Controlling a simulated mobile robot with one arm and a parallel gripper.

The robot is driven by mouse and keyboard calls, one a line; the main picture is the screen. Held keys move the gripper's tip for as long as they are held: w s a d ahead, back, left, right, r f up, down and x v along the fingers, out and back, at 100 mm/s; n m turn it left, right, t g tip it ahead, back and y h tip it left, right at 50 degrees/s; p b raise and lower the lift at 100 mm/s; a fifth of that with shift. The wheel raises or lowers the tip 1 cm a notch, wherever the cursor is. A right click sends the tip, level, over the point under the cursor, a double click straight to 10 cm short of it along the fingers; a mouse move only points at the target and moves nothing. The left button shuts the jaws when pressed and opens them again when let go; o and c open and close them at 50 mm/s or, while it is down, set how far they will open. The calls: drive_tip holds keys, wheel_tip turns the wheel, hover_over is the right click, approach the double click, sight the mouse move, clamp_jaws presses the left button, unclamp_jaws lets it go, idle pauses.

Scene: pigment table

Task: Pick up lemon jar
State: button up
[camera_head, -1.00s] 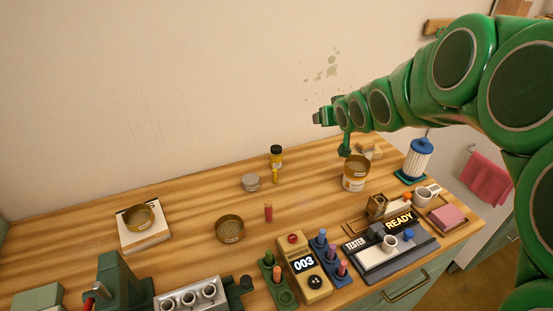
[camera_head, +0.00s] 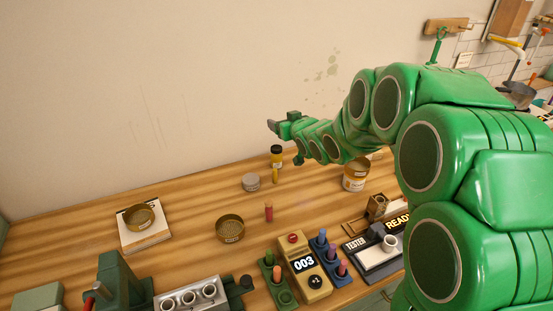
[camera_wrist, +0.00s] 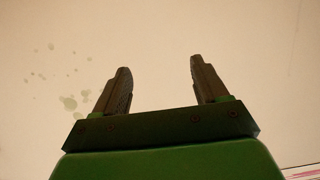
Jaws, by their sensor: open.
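A small jar with a dark lid and a yellow label (camera_head: 277,158), which looks like the lemon jar, stands upright near the back of the wooden table in the head view. My gripper (camera_head: 272,127) is above it and slightly to its left, raised against the wall and apart from it. In the wrist view my gripper (camera_wrist: 160,85) is open, with nothing between its two dark fingers. Only the stained wall shows beyond them; the jar is not in that view.
A grey tin (camera_head: 251,182) stands left of the jar. A brass sieve (camera_head: 230,228) and a red stick (camera_head: 269,212) are in front. A white and gold tub (camera_head: 355,175) stands to the right. A counter device (camera_head: 304,266) sits near the front edge. The left back tabletop is clear.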

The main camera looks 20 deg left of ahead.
approach(275, 148)
drive_tip(key=w+a+f, duration=0.2)
drive_tip(key=w, duration=0.1)
drive_tip(key=shift+w+a+f, duration=0.1)
drive_tip(key=shift+a+f, duration=0.05)
drive_tip(key=shift+a, duration=0.05)
drive_tip(key=shift+x, duration=3.85)
drive_tip(key=shift+c, duration=0.5)
drive_tip(key=c, duration=1.1)
